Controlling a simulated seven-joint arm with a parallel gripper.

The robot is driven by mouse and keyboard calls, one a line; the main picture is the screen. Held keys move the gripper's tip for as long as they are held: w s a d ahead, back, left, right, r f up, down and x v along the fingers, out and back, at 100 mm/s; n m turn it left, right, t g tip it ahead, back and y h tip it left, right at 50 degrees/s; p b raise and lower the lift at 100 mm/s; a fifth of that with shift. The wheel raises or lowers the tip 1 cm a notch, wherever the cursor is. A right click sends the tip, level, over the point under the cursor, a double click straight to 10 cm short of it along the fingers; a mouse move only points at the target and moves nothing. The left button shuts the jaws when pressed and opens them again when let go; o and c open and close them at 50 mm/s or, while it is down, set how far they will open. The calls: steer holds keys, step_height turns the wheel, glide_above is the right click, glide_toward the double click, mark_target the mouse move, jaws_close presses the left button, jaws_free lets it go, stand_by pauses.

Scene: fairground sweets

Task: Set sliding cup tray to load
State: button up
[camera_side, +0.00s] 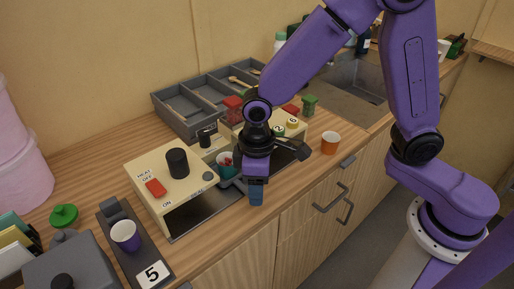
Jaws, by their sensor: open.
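A cream machine (160,178) stands on the wooden counter, with a red switch (156,188) marked HEAT, OFF and ON and a black knob (177,163). A dark opening and flat metal surface (196,214) show along its front. A teal cup (226,171) with red contents stands in the gap right of the knob. I cannot tell which part is the sliding cup tray, and no load mark is readable. My gripper (256,194) is open and points down in front of the machine's right part, right of the teal cup. It hides part of the machine front.
A purple cup (125,236) sits on a dark holder marked 5 at the front left. An orange cup (330,143) stands on the counter at right. A grey divided bin (185,105) is behind. Below are drawer handles (330,199); a sink (352,85) is at back right.

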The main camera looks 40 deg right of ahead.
step_height(320, 180, up, 16)
stand_by(0.4)
steer(key=shift+s, duration=0.1)
steer(key=s+d+f+n, duration=0.1)
steer(key=s+d+f, duration=0.3)
steer(key=s+d, duration=0.4)
steer(key=s+d+f+n, duration=0.2)
steer(key=s+d+f, duration=0.2)
steer(key=s+d, duration=0.5)
steer(key=shift+n, duration=0.3)
steer(key=shift+o, duration=0.5)
stand_by(1.6)
